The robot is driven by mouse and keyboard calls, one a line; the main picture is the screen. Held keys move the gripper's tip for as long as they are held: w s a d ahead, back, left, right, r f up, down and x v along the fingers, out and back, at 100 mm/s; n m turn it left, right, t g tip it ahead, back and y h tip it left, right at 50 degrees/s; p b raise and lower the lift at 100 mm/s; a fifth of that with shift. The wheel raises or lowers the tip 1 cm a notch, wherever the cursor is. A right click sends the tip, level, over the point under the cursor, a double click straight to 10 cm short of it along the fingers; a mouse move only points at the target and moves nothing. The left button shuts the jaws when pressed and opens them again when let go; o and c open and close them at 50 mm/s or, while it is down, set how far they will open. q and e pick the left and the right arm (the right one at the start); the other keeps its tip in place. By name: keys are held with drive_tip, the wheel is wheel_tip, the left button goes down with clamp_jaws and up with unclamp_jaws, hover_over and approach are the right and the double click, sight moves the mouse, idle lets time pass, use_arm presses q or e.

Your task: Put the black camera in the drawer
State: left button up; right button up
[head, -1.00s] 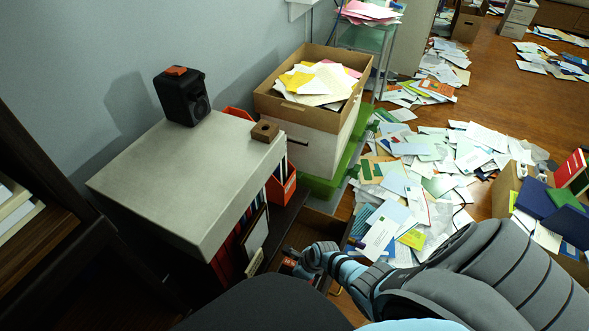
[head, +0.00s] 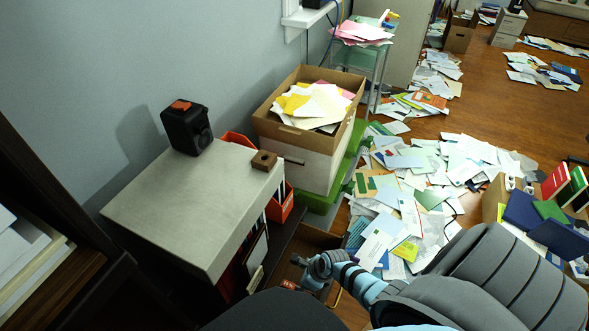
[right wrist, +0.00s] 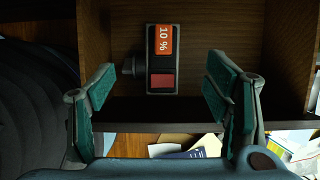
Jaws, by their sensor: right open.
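A black box-shaped camera (head: 187,128) with a round lens-like front and an orange top stands upright on the pale cabinet top (head: 195,205) in the head view. An open wooden drawer (head: 312,240) juts out low beside the cabinet, partly behind my right arm. My right gripper (head: 302,272) is low at this drawer. In the right wrist view, the right gripper (right wrist: 160,88) is open, its green-padded fingers apart with nothing held. Between and beyond them, a dark device (right wrist: 162,66) with an orange "10 %" label lies inside a wooden compartment. My left gripper is out of view.
A small brown block (head: 264,161) is on the cabinet top. A cardboard box (head: 307,152) full of papers stands behind the cabinet. Red folders (head: 281,203) sit at its side. Papers (head: 400,185) cover the floor to the right.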

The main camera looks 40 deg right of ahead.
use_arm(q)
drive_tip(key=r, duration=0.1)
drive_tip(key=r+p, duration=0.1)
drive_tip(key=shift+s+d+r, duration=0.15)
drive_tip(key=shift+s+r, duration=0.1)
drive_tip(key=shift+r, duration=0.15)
use_arm(e)
drive_tip(key=v, duration=0.4)
drive_tip(key=s+a+m+t+y, duration=0.1)
drive_tip(key=a+m+t, duration=0.25)
drive_tip(key=m, duration=0.85)
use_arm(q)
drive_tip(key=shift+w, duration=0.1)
use_arm(e)
drive_tip(key=s+d+f+m+g+h, duration=0.1)
drive_tip(key=s+f+m, duration=0.4)
drive_tip(key=s+m, duration=0.8)
drive_tip(key=s+d+f+m+g+h, duration=0.1)
drive_tip(key=s+f+m+g, duration=0.4)
drive_tip(key=s+m, duration=0.8)
drive_tip(key=m+h, duration=0.1)
drive_tip(key=m, duration=0.2)
drive_tip(key=shift+f+h, duration=0.25)
drive_tip(key=shift+h, duration=0.15)
